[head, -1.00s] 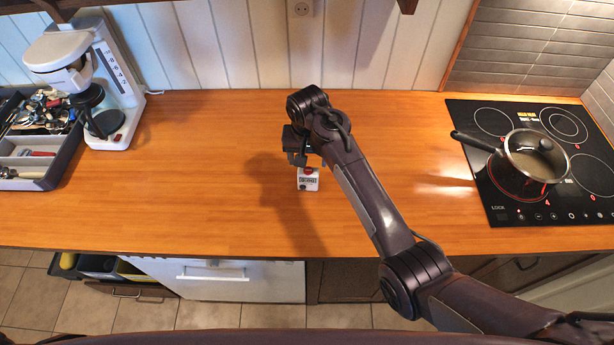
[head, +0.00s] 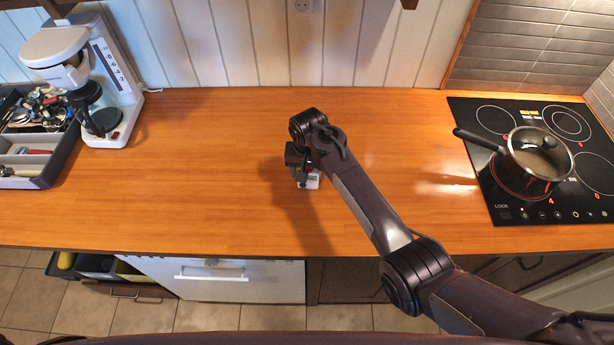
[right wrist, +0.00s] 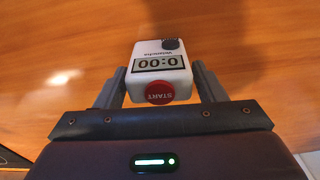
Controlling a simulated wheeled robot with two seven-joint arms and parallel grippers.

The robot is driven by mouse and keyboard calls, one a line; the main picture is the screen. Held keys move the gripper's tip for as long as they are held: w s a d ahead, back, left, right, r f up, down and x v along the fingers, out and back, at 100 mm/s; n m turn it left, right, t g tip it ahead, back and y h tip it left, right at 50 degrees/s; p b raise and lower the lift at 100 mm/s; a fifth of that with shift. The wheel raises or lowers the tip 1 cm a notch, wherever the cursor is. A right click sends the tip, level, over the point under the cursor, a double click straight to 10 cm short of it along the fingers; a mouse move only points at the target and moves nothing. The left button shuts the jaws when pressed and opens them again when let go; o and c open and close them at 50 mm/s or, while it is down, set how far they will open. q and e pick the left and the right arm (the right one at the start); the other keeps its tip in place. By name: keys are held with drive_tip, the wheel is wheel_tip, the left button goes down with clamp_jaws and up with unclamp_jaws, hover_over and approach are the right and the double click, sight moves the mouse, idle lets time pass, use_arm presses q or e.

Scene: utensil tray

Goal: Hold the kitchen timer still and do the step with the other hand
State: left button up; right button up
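The kitchen timer (head: 313,182) is a small white block on the wooden counter, mostly covered by my right gripper in the head view. In the right wrist view the timer (right wrist: 160,62) shows a display reading 0:00, a red START button (right wrist: 160,92) and a dark knob (right wrist: 170,44). My right gripper (head: 303,174) is down at the timer, with one finger on each side of it. Its fingers (right wrist: 160,75) stand apart, with narrow gaps seeming to show beside the timer. My left gripper is not in view.
A coffee maker (head: 113,75) and a utensil tray (head: 40,181) stand at the left. A pot (head: 535,160) sits on the black hob (head: 510,208) at the right. The counter (head: 200,170) around the timer is clear.

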drive_tip(key=c, duration=0.7)
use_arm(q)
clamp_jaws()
use_arm(e)
drive_tip(key=shift+c, duration=0.5)
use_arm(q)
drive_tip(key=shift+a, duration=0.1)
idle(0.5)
